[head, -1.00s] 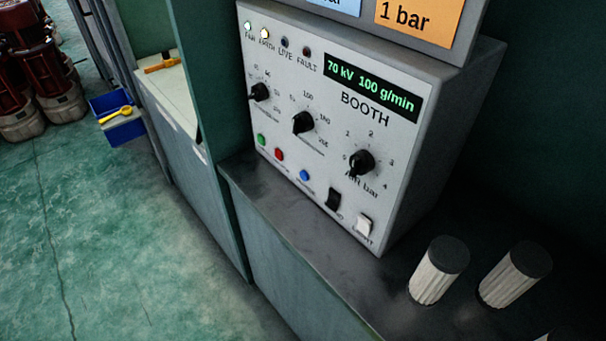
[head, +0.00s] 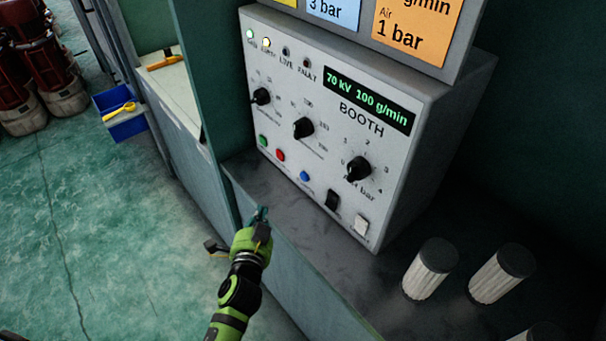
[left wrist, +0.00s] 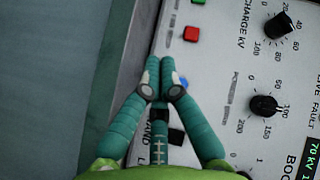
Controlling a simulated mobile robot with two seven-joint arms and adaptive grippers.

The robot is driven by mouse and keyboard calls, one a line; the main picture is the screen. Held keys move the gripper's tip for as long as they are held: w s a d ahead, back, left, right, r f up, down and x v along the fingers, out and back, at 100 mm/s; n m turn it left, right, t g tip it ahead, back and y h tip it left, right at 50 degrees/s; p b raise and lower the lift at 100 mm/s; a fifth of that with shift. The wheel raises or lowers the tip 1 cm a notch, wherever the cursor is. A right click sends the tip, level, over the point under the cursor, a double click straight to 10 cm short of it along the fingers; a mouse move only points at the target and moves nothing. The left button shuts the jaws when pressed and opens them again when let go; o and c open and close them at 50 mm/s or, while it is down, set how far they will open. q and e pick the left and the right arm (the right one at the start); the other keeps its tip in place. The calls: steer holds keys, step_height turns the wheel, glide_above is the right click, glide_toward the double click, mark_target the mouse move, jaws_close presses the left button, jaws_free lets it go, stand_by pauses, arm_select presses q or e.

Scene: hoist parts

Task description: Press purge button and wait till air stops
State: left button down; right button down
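The grey booth control panel (head: 330,150) stands on a dark worktop. It has a blue button (head: 305,175) in its lower row, right of a red button (head: 280,155) and a green button (head: 263,141); the label under the blue one is too small to read. My left gripper (head: 262,213) is in front of the panel at the worktop's front edge, apart from the blue button. In the left wrist view its fingertips (left wrist: 166,72) are together and empty, and partly cover the blue button (left wrist: 184,81). My right gripper is not in view.
Black knobs (head: 358,169) and two rocker switches (head: 333,199) are near the buttons. Several pleated filter cartridges (head: 431,268) stand on the worktop (head: 300,225) at right. A blue bin (head: 127,124) is at left. The display (head: 369,98) reads 70 kV 100 g/min.

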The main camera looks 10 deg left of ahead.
mark_target(304, 177)
arm_select(q)
steer(key=r, duration=0.1)
steer(key=w+r+m+t, duration=0.1)
steer(key=r, duration=0.1)
steer(key=shift+d, duration=0.2)
steer(key=w+d, duration=0.1)
steer(key=w, duration=0.1)
steer(key=w+d+b, duration=0.1)
steer(key=d, duration=0.1)
steer(key=w+d+b, duration=0.1)
steer(key=w, duration=0.1)
steer(key=shift+w+d+f, duration=0.15)
steer(key=shift+w+d, duration=0.1)
steer(key=shift+w, duration=0.1)
steer(key=shift+w+d+b, duration=0.45)
steer(key=shift+w+d, duration=0.05)
steer(key=shift+w, duration=0.1)
stand_by(0.9)
steer(key=shift+w+d, duration=0.25)
steer(key=shift+w, duration=0.1)
steer(key=shift+w+d, duration=0.1)
stand_by(0.4)
